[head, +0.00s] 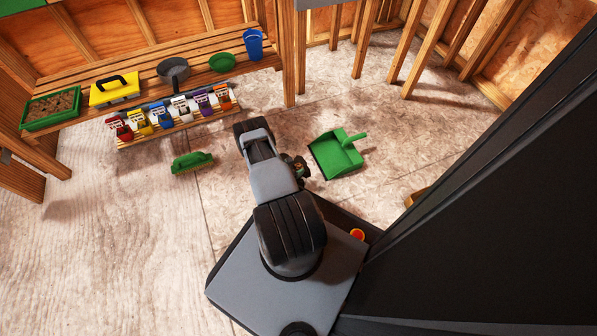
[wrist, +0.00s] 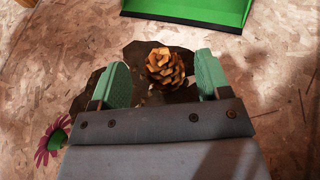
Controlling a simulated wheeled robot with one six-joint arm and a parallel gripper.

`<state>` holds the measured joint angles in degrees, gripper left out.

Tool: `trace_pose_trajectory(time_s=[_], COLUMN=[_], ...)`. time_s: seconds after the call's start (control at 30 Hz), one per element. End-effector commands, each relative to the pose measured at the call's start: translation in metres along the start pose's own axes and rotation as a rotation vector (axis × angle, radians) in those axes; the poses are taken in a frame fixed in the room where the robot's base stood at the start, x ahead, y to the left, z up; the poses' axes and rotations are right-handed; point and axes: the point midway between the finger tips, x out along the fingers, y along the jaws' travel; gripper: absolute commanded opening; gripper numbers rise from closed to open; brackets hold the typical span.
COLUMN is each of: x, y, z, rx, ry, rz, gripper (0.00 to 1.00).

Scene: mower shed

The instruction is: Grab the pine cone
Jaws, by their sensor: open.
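The brown pine cone (wrist: 166,69) shows in the wrist view, lying on a dark, ragged-edged patch (wrist: 146,52) on the floor. My gripper (wrist: 161,72) is open, with one green finger to the left of the cone and the other to its right. The cone sits nearer the right finger, and a gap shows on the left; I cannot tell whether the right finger touches it. In the head view my arm reaches down to the floor beside the dustpan and mostly hides this spot.
A green dustpan (head: 336,156) lies just beyond my gripper. A purple flower (wrist: 50,141) is at lower left in the wrist view. A green brush (head: 192,162) lies on the floor to the left. A wooden bench (head: 205,45) with seed packets (head: 181,108) stands behind.

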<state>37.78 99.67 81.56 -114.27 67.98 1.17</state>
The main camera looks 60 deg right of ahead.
Motion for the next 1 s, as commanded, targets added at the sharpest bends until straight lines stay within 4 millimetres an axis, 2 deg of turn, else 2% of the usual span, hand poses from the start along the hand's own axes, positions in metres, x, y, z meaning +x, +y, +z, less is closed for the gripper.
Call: trace_pose_trajectory(time_s=[0.13,0.43,1.0], x=[0.0126,0.0141,0.0138], y=[0.0002,0.0002,0.0003], z=[-0.0008,0.0006,0.0005], rx=[0.002,0.001,0.000], ry=[-0.001,0.000,0.000], rz=[0.000,0.000,0.001], gripper=[0.70,0.69,0.17])
